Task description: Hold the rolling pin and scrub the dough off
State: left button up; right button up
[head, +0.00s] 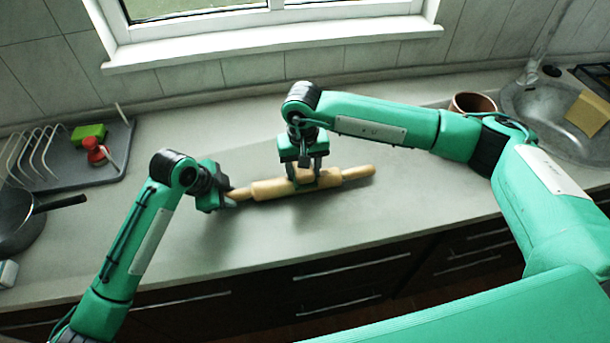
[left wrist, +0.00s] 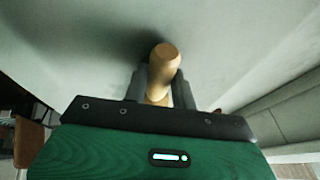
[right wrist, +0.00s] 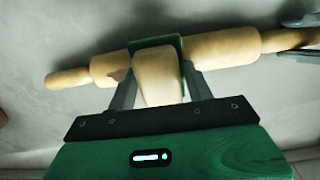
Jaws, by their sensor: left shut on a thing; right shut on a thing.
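The wooden rolling pin (head: 268,189) lies slantwise above the counter in the head view, with one handle to the left and the other to the right. My left gripper (head: 228,197) is shut on its left handle (left wrist: 164,62). My right gripper (head: 304,176) is over the pin's middle, shut on a tan scrubber with a green edge (right wrist: 158,78). The scrubber lies across the pin's body (right wrist: 225,47) and appears to touch it.
A grey tray with a wire rack (head: 95,172), a green block (head: 88,134) and a red-topped item (head: 97,151) stands left. A dark pan (head: 20,220) is at the left edge. A brown pot (head: 473,103) and sink (head: 540,100) are right. The counter around the pin is clear.

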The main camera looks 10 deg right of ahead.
aim_at(287, 180)
jog(key=shift+d, duration=3)
jog(key=shift+a+f, duration=0.2)
jog(key=shift+a, duration=2.45)
jog(key=shift+a+r, duration=0.1)
jog(key=shift+a, duration=2.35)
jog(key=shift+r, duration=0.1)
notch_tip(287, 180, up, 13)
jog(key=shift+d, duration=0.1)
